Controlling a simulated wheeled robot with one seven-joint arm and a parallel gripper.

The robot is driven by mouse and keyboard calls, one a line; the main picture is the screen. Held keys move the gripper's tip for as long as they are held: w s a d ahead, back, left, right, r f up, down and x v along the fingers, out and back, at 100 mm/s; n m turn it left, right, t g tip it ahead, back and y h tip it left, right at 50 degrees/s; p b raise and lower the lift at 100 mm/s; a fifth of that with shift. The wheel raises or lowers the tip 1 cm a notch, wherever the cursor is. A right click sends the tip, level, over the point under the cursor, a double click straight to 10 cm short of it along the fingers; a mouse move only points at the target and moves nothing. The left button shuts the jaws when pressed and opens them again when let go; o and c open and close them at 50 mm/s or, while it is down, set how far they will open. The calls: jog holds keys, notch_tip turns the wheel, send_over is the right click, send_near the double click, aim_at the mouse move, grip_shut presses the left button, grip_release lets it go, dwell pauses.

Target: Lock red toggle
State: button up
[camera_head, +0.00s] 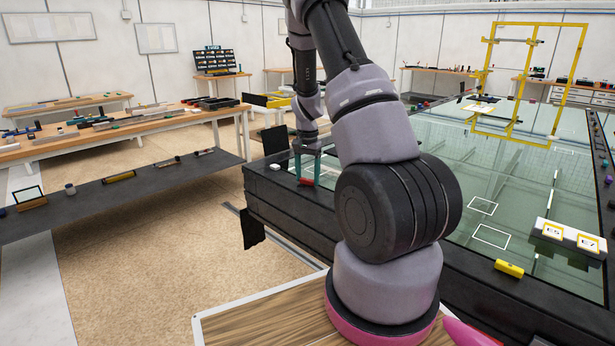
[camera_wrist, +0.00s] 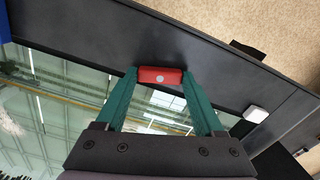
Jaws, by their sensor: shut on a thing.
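The red toggle (camera_wrist: 158,75) is a small red block with a pale round spot on its face, at the black table edge beside the glass. My gripper (camera_wrist: 160,88) has green fingers, one at each end of the red toggle, and is shut on it. In the head view the red toggle (camera_head: 305,182) shows low between the green fingers of my gripper (camera_head: 307,172). My arm hides part of the table behind it.
A white block (camera_wrist: 256,114) sits on the black frame close to the right finger. Workbenches (camera_head: 90,135) stand at left.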

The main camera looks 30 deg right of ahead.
aim_at(307, 179)
jog(key=n, duration=1.1)
jog(key=shift+n, duration=1.9)
jog(key=o, duration=1.4)
jog(key=shift+r, duration=0.1)
notch_tip(307, 179, up, 11)
jog(key=shift+f, duration=0.15)
